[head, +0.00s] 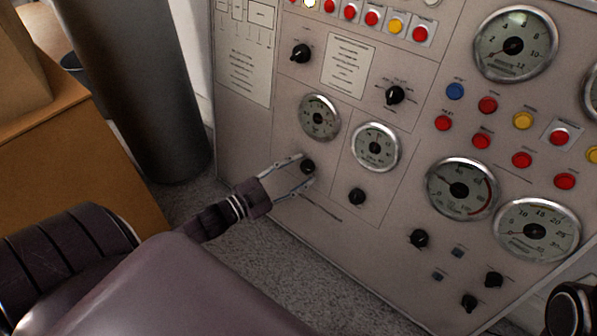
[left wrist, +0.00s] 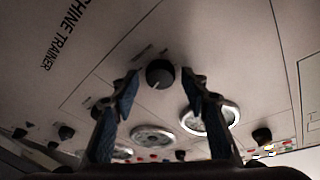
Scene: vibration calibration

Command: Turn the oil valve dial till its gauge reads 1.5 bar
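A small black dial (head: 307,166) sits low on the grey control panel, below a round white gauge (head: 319,117). The label and the exact needle reading are too small to make out. My left gripper (head: 306,169) is at this dial, with one finger on each side of it. In the left wrist view the dial (left wrist: 160,73) shows between and beyond the two open fingertips (left wrist: 163,84), with a visible gap on both sides.
A second gauge (head: 375,147) with its own black dial (head: 357,196) is just to the right. Larger gauges (head: 461,188), coloured buttons (head: 488,104) and more dials fill the panel's right side. A dark cylinder (head: 135,85) and an orange-brown box (head: 75,165) stand at the left.

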